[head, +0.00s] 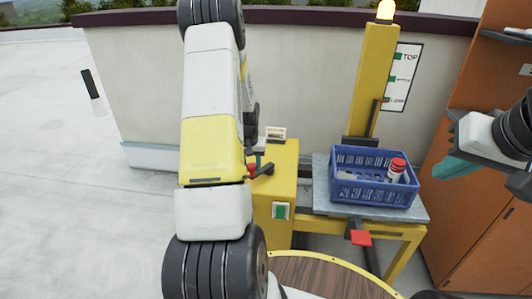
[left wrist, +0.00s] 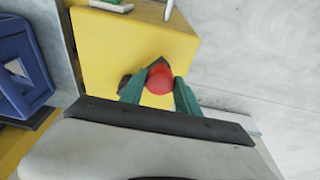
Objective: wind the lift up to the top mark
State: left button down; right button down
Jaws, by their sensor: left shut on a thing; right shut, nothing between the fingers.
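The yellow lift mast (head: 374,75) stands by the wall, beside a board (head: 403,75) marked TOP at its upper end and LOW at its lower end. A small red pointer (head: 385,99) is level with the LOW mark. The grey platform (head: 415,213) carries a blue crate (head: 374,193). The crank's red knob (left wrist: 160,79) is at the yellow winch box (head: 285,165). My left gripper (left wrist: 158,88) is shut on the knob; my arm partly hides this in the head view. My right gripper (head: 456,166) is shut and empty, right of the crate.
A red-capped bottle (head: 396,170) stands in the crate. A green switch (head: 281,211) is on the box's front, and a red tab (head: 360,238) sticks out below the platform. An orange-brown cabinet (head: 475,225) is at the right.

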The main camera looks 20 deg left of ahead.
pick_arm(q)
jog(key=shift+s+d, duration=0.15)
jog(key=shift+d, duration=0.35)
jog(key=shift+s+d, duration=0.25)
jog(key=shift+d, duration=0.8)
jog(key=shift+d, duration=0.9)
jog(key=shift+w+d, duration=0.15)
jog(key=shift+d, duration=0.9)
